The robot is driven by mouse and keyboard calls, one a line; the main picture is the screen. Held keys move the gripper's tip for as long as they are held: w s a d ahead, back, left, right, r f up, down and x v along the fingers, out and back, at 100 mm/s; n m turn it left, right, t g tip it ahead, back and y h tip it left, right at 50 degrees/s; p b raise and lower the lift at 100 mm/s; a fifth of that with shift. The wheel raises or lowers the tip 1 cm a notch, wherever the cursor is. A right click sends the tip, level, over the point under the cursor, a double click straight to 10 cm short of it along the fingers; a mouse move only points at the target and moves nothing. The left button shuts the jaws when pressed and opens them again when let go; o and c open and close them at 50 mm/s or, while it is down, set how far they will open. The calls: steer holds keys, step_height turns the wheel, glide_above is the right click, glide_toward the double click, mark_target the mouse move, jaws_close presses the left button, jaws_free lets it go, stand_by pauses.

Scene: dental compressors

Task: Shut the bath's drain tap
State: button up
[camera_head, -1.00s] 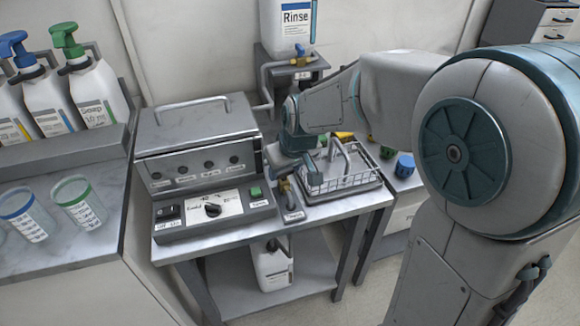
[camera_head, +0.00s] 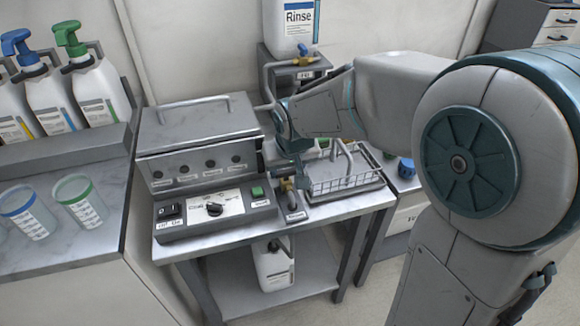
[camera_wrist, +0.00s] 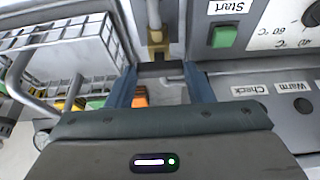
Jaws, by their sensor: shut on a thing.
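The bath (camera_head: 200,140) is a grey metal box with a closed, handled lid and a control panel in front. Its drain tap (camera_head: 287,185) is a small brass fitting at the right of the panel. The brass also shows in the wrist view (camera_wrist: 157,46), just beyond my fingertips. My gripper (camera_head: 299,176) is at the tap from above and behind. In the wrist view, the blue fingers of my gripper (camera_wrist: 161,77) are shut on a dark bar across the tap, which appears to be its handle. The handle is partly hidden in the head view.
A wire basket (camera_head: 345,180) stands close to the right of the tap. A Rinse container (camera_head: 288,22) with its own tap (camera_head: 304,58) is behind. A white bottle (camera_head: 273,264) stands on the shelf below. Cups and pump bottles are on the left counter.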

steer(key=o, duration=1)
steer(key=shift+w+r, duration=0.15)
steer(key=shift+w, duration=0.05)
steer(key=shift+c, duration=0.2)
steer(key=shift+o, duration=0.2)
steer(key=shift+s, duration=0.1)
steer(key=p+v, duration=0.1)
steer(key=v, duration=1.2)
steer(key=shift+s+r+p, duration=0.2)
steer(key=shift+r+p, duration=0.05)
steer(key=shift+p, duration=0.05)
steer(key=shift+d, duration=0.1)
